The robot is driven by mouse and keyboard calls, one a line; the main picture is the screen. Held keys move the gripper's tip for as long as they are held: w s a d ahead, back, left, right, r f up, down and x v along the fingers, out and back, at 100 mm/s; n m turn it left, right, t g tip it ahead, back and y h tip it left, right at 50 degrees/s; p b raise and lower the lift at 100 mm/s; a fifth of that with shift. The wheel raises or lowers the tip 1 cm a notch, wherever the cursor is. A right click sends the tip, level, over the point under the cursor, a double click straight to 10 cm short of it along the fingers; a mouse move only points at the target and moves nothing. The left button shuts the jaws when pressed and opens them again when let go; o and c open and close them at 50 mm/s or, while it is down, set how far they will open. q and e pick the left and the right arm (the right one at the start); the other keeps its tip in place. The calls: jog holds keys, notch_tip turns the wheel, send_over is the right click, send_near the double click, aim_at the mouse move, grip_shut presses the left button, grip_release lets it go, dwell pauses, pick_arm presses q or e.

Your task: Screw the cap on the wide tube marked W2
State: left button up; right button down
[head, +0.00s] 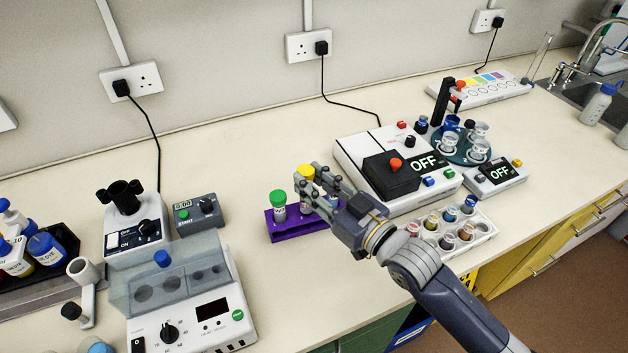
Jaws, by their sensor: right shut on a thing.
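A purple rack (284,232) stands in the middle of the bench. A wide tube with a green cap (278,197) stands upright at its left end. My right gripper (308,182) is over the rack, with its fingers shut around a yellow cap (304,172). A pale wide tube (306,207) shows under the fingers. I cannot tell whether the yellow cap touches it. The fingers and wrist hide the rack's right part. The mark W2 is too small to read on any tube. My left gripper is not in view.
A white device with a black lid and OFF display (420,165) stands behind my right gripper. A white rack of small vials (483,231) is to the right. A clear-lidded bath (212,318) and a timer (198,213) stand left. The bench in front of the purple rack is clear.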

jog(key=shift+f, duration=0.25)
jog(key=c, duration=1.3)
grip_release()
jog(key=shift+r, duration=0.1)
jog(key=shift+r, duration=0.35)
jog(key=shift+s+d+r, duration=0.1)
jog(key=shift+d+r, duration=0.05)
jog(key=shift+r, duration=0.1)
jog(key=b+v, duration=0.2)
jog(key=v, duration=0.9)
jog(key=shift+s+d, duration=0.2)
jog(key=shift+s, duration=0.1)
